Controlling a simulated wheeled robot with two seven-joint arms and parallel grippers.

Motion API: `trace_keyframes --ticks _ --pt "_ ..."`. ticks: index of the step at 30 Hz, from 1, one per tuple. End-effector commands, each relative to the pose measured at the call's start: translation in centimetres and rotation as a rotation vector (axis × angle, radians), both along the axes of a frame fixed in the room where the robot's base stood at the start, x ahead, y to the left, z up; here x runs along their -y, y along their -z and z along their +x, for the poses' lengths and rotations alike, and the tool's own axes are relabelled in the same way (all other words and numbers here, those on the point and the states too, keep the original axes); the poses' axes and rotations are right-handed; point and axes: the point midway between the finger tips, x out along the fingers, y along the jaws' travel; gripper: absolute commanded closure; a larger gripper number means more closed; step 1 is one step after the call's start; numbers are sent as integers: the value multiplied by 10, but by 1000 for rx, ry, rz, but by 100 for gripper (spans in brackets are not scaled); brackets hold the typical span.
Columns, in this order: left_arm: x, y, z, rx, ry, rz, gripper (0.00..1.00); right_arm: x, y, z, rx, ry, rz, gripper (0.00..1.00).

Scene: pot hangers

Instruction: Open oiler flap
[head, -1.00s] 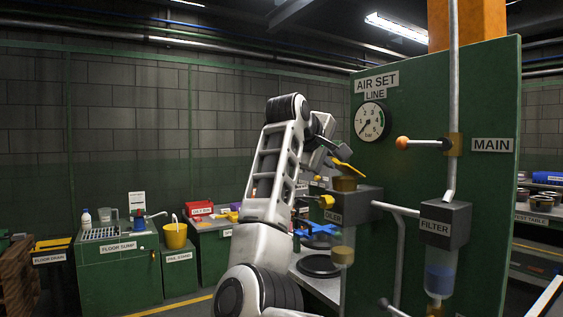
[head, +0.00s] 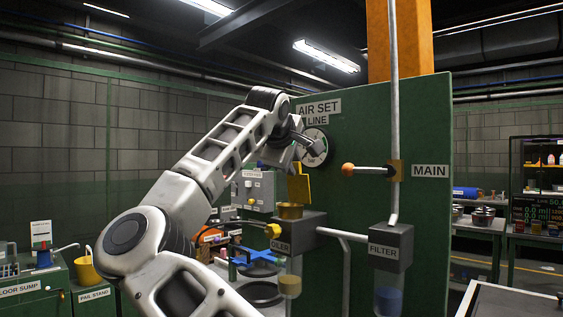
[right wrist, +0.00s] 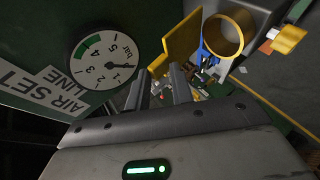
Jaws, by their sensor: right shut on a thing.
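The yellow oiler flap (head: 299,188) stands upright above the yellow filler cup (head: 290,211) of the oiler (head: 294,233). In the right wrist view the flap (right wrist: 180,44) is swung up off the cup, whose round mouth (right wrist: 229,33) is uncovered. My right gripper (head: 294,167) is at the flap's upper edge, shut on it. In the right wrist view its fingers (right wrist: 158,73) reach the flap's edge; the exact contact is hard to see. My left gripper is not in view.
A green panel (head: 345,125) stands close behind, with a pressure gauge (head: 314,148) near my gripper. An orange-knobbed lever (head: 348,169) and the filter (head: 385,247) are to the right. A blue valve handle (head: 258,257) is below left.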

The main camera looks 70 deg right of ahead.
Motion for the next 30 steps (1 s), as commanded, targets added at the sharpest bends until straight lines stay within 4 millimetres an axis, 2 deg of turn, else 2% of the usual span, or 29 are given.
trace_keyframes --ticks 1,9,21,22,23,30 --pt "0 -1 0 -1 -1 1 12 5 -6 -4 -3 7 -22 100" --pt "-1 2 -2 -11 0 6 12 11 -8 -7 -4 9 -24 100" --pt "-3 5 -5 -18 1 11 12 11 -10 -7 -2 6 -27 100" --pt "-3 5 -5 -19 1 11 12 10 -10 -7 -2 6 -27 72" --pt "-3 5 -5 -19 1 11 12 11 -10 -7 -1 7 -28 69" --pt "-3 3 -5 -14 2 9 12 11 -7 -7 -1 11 -22 69"
